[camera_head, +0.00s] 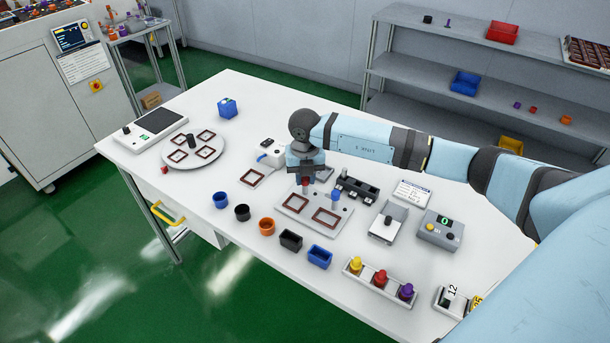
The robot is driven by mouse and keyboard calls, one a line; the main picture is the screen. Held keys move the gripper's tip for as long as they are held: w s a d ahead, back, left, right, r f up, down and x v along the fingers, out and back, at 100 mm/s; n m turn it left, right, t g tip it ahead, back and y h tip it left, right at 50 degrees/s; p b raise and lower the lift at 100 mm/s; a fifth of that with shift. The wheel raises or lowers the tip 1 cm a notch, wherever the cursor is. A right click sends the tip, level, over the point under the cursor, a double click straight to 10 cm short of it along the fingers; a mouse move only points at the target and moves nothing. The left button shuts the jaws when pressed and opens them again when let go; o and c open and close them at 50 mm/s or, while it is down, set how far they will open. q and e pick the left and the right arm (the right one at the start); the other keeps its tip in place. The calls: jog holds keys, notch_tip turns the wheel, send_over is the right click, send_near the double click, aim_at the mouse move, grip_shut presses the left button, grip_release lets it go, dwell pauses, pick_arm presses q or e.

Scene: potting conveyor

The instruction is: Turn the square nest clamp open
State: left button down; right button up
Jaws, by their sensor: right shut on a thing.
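A light grey nest plate (286,213) with two dark-red-rimmed nests lies in the middle of the white table. A small red clamp knob (305,182) stands at its back edge, behind the left nest. A blue knob (335,197) stands at the back edge farther right. My right gripper (305,175) points down over the red knob and is shut on it. The fingers hide most of the knob, so I cannot tell how the clamp is turned. My left gripper is not in view.
A black block rack (357,188) stands just behind the plate. Blue (220,200), black (242,212) and orange (267,226) cups line the front. A white device (271,152) is close left of the gripper.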

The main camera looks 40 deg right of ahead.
aim_at(305, 178)
dwell(0.3)
jog(key=o, duration=0.9)
notch_tip(305, 178, up, 14)
jog(key=shift+f+b, duration=0.1)
jog(key=shift+b, duration=0.25)
dwell(0.3)
